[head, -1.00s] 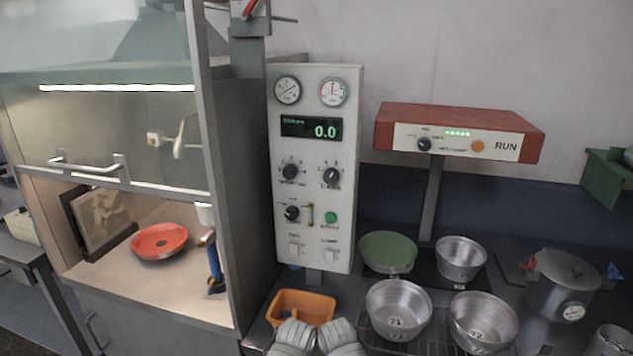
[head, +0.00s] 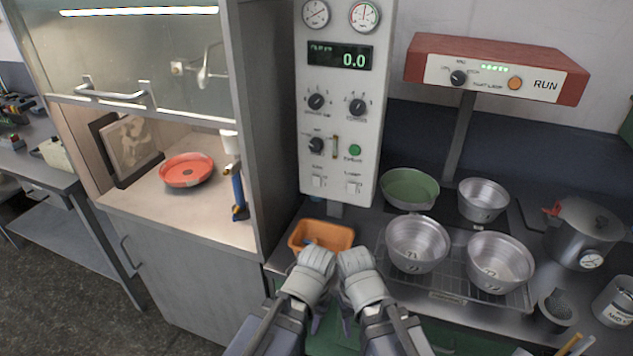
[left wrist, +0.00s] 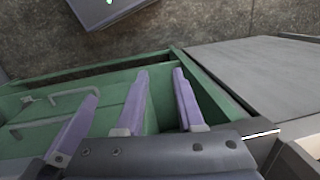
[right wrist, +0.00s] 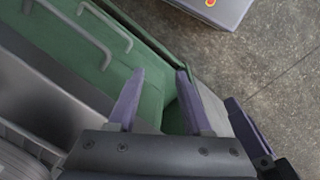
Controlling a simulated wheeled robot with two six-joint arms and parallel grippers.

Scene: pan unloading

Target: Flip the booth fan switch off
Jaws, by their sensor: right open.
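The white control panel (head: 346,120) stands upright at the middle of the head view. Two small white rocker switches sit side by side near its bottom edge: the left one is the fan switch (head: 317,181), the right one the lamp switch (head: 353,187). Their labels are blurred, and I cannot tell which way either is tipped. My arms are low in front of the panel. My right gripper (right wrist: 160,72) is open and empty, with its purple fingers apart over a green drawer front. My left gripper (left wrist: 161,72) is also open and empty. Both are well below the switches.
An orange bin (head: 321,236) sits below the panel. Metal pans (head: 417,244) stand on a rack to the right, with a green pan (head: 409,188) behind. A glass-fronted booth (head: 140,70) holding a red dish (head: 186,170) is on the left.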

